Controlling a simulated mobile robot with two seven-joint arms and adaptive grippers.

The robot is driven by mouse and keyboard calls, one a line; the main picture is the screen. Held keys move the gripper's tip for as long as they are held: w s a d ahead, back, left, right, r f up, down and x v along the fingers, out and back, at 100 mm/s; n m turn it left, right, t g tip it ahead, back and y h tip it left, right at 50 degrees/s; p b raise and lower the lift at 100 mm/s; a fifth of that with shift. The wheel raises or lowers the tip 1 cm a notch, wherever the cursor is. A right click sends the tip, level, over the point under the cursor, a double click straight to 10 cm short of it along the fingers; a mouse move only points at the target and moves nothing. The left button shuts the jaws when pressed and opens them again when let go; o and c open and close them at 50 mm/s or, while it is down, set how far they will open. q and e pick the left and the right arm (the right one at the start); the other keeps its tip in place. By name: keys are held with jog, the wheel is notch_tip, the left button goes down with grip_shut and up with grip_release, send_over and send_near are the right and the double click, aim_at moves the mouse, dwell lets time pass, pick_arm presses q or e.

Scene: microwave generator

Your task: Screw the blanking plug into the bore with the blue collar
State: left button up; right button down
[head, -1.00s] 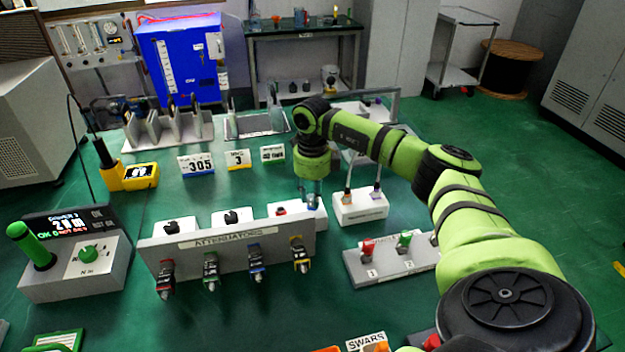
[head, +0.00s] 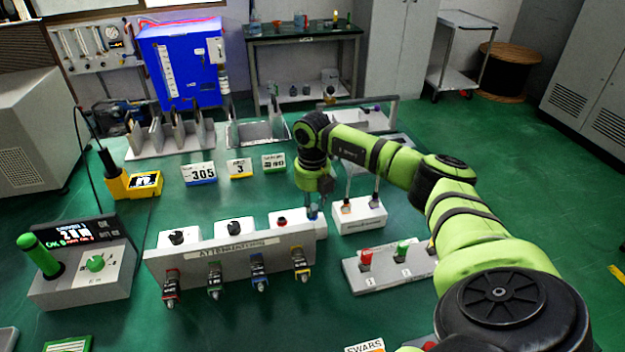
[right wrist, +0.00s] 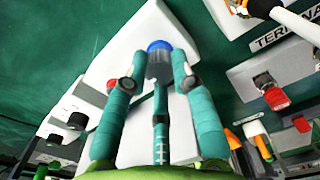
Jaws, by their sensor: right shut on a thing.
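My right gripper (right wrist: 159,78) has its teal fingers shut on the grey, cylindrical blanking plug (right wrist: 160,68). The blue collar (right wrist: 158,46) shows just past the plug's far end, on a white block (right wrist: 128,50). The plug appears lined up with the collar; whether it touches or has entered the bore is hidden. In the head view the right gripper (head: 314,204) points down at the right end of the row of white blocks behind the attenuator rack (head: 222,262). The plug is too small there to make out. My left gripper is not in view.
A white block with upright connectors (head: 360,216) stands close right of the gripper. A grey strip with red and green caps (head: 395,262) lies nearer. A torque box with a green handle (head: 85,275) stands left. Number cards (head: 240,168) stand behind.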

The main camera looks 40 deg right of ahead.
jog(key=shift+m+p, duration=0.3)
jog(key=shift+m, duration=0.9)
jog(key=c, duration=1)
grip_release()
jog(key=shift+r, duration=0.1)
notch_tip(320, 180, up, 12)
